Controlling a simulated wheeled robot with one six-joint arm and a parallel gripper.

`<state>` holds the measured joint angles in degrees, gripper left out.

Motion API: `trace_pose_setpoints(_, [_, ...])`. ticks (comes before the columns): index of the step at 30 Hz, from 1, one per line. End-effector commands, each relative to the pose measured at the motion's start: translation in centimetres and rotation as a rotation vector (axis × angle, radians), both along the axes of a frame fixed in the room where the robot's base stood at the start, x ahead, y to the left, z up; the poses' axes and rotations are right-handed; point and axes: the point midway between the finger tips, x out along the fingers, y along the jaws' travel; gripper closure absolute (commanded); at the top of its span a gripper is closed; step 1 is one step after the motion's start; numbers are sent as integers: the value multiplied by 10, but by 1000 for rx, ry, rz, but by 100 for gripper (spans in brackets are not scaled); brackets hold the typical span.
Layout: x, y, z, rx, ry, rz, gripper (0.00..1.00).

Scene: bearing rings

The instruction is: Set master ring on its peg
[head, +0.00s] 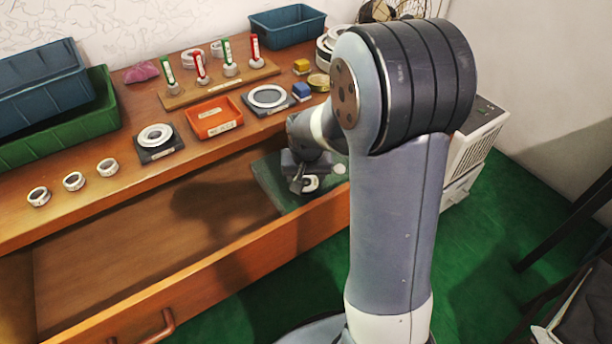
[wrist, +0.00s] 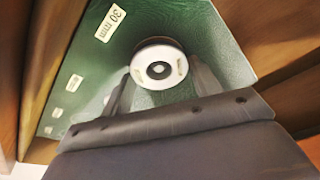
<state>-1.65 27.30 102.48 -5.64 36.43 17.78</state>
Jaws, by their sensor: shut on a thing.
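My gripper (wrist: 160,85) is shut on a white ring (wrist: 145,57), with one dark finger on each side of it. The ring has a dark centre with a small grey spot; I cannot tell whether that is a peg top or the surface seen through the hole. It is over a green board (wrist: 215,45) in the open drawer, near a "30 mm" label (wrist: 110,23). In the head view my gripper (head: 308,184) is low over the green board (head: 268,178), and the ring (head: 311,183) shows partly beside the fingers. No bare peg is clear on the board.
Smaller labels (wrist: 73,82) run along the board's left side. The drawer's front wall (head: 200,262) and side walls are close around. On the bench stand loose rings (head: 73,181), a black plate with a ring (head: 158,153) and an orange tray (head: 214,131). The drawer's left part is empty.

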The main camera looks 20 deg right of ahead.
Motion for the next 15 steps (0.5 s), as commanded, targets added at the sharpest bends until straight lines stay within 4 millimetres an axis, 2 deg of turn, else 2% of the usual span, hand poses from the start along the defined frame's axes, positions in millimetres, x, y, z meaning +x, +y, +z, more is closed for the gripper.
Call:
trace_pose_setpoints(1, [0,0,-2,0,-2,0,73])
trace_pose_setpoints(2, [1,0,-1,0,-2,0,39])
trace_pose_setpoints(10, [0,0,-1,0,-1,0,17])
trace_pose_setpoints(15, [0,0,-1,0,0,0,16])
